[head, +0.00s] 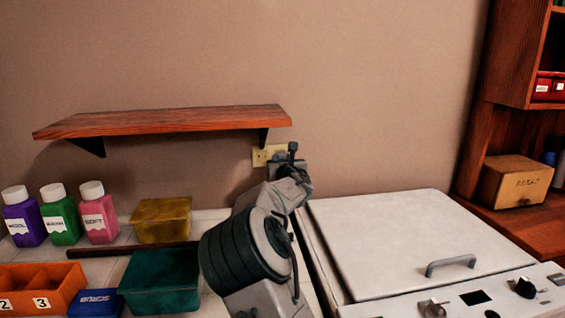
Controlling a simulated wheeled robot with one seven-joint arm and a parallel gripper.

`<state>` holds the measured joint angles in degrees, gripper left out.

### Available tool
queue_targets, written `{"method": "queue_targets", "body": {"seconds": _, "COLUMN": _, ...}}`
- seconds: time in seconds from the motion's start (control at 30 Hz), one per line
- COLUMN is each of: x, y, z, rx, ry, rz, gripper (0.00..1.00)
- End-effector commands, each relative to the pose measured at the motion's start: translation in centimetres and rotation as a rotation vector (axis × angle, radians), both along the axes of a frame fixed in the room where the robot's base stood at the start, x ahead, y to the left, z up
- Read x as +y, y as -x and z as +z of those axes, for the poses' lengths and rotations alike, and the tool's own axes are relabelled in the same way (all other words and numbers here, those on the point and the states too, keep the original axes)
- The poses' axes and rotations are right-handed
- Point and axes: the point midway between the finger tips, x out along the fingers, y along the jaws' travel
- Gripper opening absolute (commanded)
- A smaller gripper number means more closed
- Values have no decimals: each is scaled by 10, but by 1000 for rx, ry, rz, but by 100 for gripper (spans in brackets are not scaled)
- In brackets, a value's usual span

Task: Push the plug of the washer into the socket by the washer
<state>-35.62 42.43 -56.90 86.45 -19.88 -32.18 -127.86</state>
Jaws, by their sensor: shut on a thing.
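The wall socket (262,155) is a yellowish plate on the wall, behind the left edge of the washer (420,240) and just below the right end of the shelf. My gripper (289,163) is at the wall beside the socket, overlapping the plate's right side in the head view. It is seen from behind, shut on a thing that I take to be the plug. My own wrist hides the fingertips and most of the plug. I cannot tell whether the plug touches the socket or is in it.
A wooden shelf (165,121) juts from the wall above left. On the left counter are several bottles, a yellow bin (161,219), a green bin (160,280), an orange divided tray (38,286) and a blue box (95,302). A wooden cabinet (500,130) stands right.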

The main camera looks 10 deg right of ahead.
Motion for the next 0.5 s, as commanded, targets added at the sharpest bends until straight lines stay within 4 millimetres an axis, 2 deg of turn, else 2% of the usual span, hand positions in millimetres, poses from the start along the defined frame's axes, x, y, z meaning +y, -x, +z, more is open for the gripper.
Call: {"method": "queue_targets", "body": {"seconds": 0.5, "x": 0, "y": -6, "z": 0, "rx": 0, "ry": 1, "rz": 0, "gripper": 9}}
